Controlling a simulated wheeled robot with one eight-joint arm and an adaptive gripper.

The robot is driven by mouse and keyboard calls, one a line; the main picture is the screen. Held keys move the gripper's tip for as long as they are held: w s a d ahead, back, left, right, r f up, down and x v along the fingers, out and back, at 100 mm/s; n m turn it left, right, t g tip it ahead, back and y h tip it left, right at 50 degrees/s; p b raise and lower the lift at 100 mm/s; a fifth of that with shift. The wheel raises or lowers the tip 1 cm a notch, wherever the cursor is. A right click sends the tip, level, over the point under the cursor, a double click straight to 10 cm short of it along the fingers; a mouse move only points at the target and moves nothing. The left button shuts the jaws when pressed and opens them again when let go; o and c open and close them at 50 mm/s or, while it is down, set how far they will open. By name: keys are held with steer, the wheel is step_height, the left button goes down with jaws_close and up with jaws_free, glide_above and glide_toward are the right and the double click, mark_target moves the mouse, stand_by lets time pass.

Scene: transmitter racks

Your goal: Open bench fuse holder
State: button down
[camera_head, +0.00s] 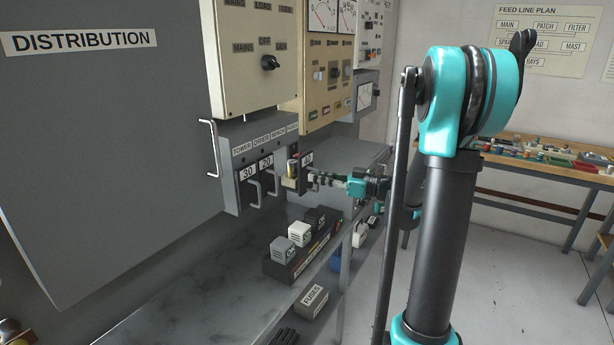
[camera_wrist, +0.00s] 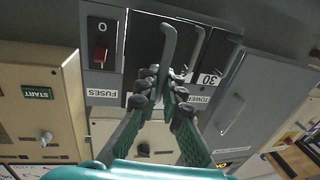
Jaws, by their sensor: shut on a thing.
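The bench fuse holder (camera_head: 307,159), with a 10 on its face, stands out from the grey fuse panel (camera_head: 229,140) under the BENCH label. A small yellowish fuse (camera_head: 292,166) shows behind its face. My gripper (camera_head: 314,178) is at its front. In the wrist view, my gripper (camera_wrist: 163,84) has its fingers closed around a grey bar handle (camera_wrist: 170,45). The fingers partly hide the holder's face.
A dark rack (camera_head: 284,270) with several block-shaped fuses stands on the shelf below. A FUSES box (camera_head: 314,298) is lower down. In the wrist view, a red switch (camera_wrist: 100,54) is beside the holders. A workbench (camera_head: 545,165) with small parts stands at the right.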

steer(key=c, duration=1.9)
jaws_free()
steer(key=v, duration=1.2)
